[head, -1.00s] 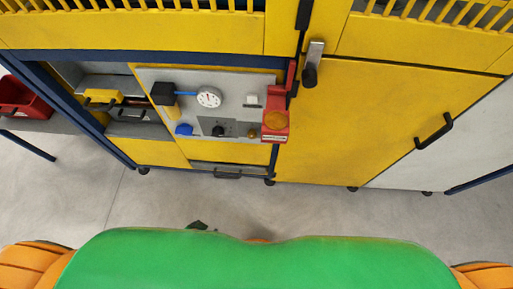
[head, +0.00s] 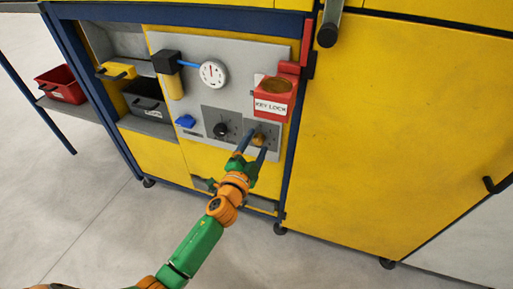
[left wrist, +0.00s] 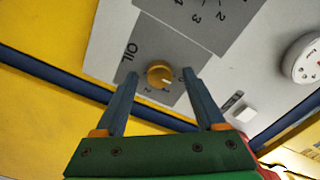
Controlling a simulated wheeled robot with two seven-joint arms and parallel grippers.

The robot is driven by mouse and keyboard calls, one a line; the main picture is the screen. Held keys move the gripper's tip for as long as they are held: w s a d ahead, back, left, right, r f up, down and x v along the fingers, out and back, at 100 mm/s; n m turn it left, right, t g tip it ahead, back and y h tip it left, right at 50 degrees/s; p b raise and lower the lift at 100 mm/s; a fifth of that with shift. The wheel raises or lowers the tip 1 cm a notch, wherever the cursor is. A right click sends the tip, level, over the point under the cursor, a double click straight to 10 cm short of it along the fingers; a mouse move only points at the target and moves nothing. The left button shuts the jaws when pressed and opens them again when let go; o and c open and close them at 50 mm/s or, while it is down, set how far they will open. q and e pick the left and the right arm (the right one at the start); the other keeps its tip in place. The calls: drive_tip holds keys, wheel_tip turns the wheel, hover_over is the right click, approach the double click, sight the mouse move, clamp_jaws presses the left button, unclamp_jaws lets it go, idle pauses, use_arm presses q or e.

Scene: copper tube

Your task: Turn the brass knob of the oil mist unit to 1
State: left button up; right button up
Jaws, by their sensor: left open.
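The brass knob (head: 259,139) sits on a small grey plate at the lower right of the grey panel. In the left wrist view the round brass knob (left wrist: 160,75) is on a plate marked OIL (left wrist: 130,58), with small scale numbers around it, partly hidden. I cannot surely read its setting. My left gripper (head: 254,147) is open in front of the plate. In the left wrist view its two fingers (left wrist: 159,76) appear one on each side of the knob, with a visible gap on both sides. I see no contact. My right gripper is not in view.
A black knob (head: 221,130) is left of the brass one. A red KEY LOCK box (head: 272,101) juts out above it. A gauge (head: 213,74), blue knob (head: 186,121) and yellow door (head: 390,140) are nearby. A red bin (head: 62,85) stands left.

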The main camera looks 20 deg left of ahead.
use_arm(q)
clamp_jaws()
drive_tip(key=shift+m, duration=0.3)
drive_tip(key=m, duration=0.5)
drive_tip(key=shift+f+m+p, duration=0.1)
drive_tip(key=shift+m+p, duration=0.2)
drive_tip(key=shift+m, duration=1.1)
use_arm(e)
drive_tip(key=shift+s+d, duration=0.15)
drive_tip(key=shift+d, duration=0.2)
use_arm(q)
drive_tip(key=shift+m, duration=0.3)
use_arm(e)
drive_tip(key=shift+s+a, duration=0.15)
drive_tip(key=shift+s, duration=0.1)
use_arm(q)
unclamp_jaws()
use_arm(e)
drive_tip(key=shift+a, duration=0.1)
